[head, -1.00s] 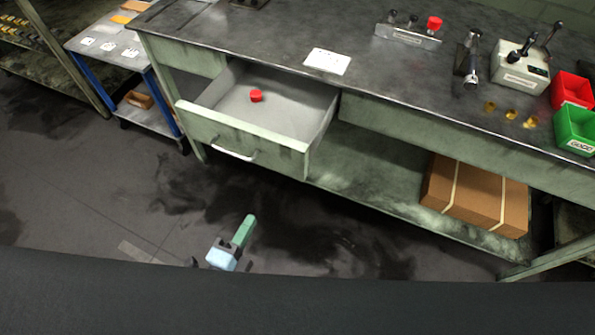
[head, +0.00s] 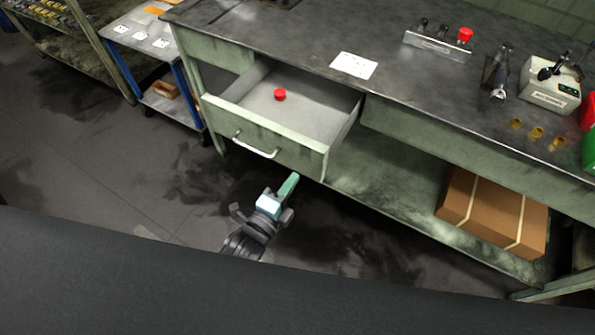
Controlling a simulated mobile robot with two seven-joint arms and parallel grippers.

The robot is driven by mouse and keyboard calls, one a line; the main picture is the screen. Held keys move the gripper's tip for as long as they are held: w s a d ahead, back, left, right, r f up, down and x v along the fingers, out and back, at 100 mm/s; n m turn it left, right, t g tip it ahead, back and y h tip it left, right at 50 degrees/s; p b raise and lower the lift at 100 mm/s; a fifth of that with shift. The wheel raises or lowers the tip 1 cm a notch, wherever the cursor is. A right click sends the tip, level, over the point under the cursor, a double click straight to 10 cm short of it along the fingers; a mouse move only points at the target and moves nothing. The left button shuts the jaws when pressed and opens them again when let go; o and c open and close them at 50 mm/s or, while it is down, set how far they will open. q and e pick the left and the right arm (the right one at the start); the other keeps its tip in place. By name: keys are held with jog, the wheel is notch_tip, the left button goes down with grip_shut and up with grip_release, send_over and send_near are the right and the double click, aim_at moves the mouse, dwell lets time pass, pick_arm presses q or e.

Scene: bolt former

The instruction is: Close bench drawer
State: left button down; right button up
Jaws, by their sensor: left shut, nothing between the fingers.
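The bench drawer (head: 265,139) is pulled out from under the left part of the workbench (head: 330,38). Its pale front has a light bar handle (head: 255,146). A small red round piece (head: 280,95) lies on the drawer floor. My left gripper (head: 289,184) is shut and empty. It shows below the drawer front and a little right of the handle, apart from both in the picture. The drawer front hides none of it. My right gripper is out of view.
A cardboard box (head: 492,212) sits on the bench's lower shelf (head: 395,190). A blue-legged cart (head: 140,40) stands left of the bench. On the benchtop are a white sheet (head: 354,66), a button box (head: 437,43) and a control unit (head: 549,93). The floor before the drawer is clear.

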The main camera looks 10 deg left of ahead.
aim_at(304, 164)
pick_arm(q)
jog(key=shift+x, duration=1.75)
jog(key=shift+w, duration=0.1)
